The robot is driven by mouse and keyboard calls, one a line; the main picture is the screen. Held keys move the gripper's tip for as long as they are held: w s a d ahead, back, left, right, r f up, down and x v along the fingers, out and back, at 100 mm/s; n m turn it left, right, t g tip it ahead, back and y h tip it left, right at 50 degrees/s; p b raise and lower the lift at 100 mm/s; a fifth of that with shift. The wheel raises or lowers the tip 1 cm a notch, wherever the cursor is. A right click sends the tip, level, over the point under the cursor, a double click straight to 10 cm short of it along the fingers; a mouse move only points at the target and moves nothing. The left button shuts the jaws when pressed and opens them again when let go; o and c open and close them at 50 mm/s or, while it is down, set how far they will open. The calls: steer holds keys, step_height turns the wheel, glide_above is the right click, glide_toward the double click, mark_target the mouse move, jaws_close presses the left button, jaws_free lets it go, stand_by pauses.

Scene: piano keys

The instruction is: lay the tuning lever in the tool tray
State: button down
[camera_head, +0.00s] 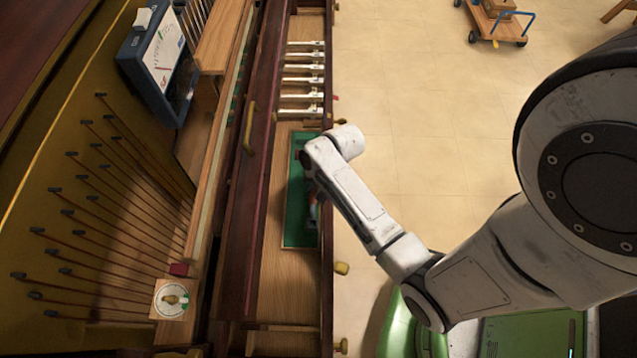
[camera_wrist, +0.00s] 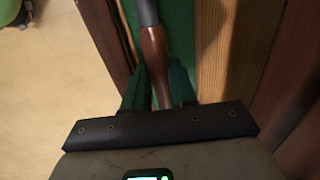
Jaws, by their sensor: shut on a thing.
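The tuning lever (camera_wrist: 154,48) has a brown wooden handle and a grey metal shaft. In the wrist view my gripper (camera_wrist: 158,92) is shut on the handle, and the shaft points away toward the top of the picture. The tool tray (camera_head: 293,226) is a long green-lined tray on the wooden ledge in the head view. Its green lining (camera_wrist: 180,30) shows behind the lever in the wrist view. My forearm covers the tray's right side in the head view, hiding most of the gripper. I cannot tell whether the lever touches the lining.
Several white piano keys (camera_head: 303,68) lie beyond the tray. A dark red wooden rail (camera_head: 256,140) runs along its left, and tuning pins with strings (camera_head: 110,215) are farther left. A blue-framed case (camera_head: 160,55) sits at upper left. Open tiled floor (camera_head: 430,110) lies right.

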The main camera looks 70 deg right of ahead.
steer(key=shift+b+x, duration=0.55)
steer(key=shift+x, duration=0.35)
steer(key=shift+f+b, duration=0.5)
steer(key=shift+f, duration=0.45)
steer(key=c, duration=0.8)
jaws_free()
steer(key=shift+s, duration=0.1)
steer(key=shift+c, duration=0.2)
steer(key=shift+s+p+v, duration=0.2)
steer(key=shift+p+v, duration=1.4)
steer(key=shift+v, duration=0.3)
steer(key=shift+s+p+v, duration=0.15)
steer(key=shift+p+v, duration=1.45)
steer(key=shift+v, duration=0.3)
steer(key=shift+d+f, duration=0.1)
steer(key=shift+d, duration=0.05)
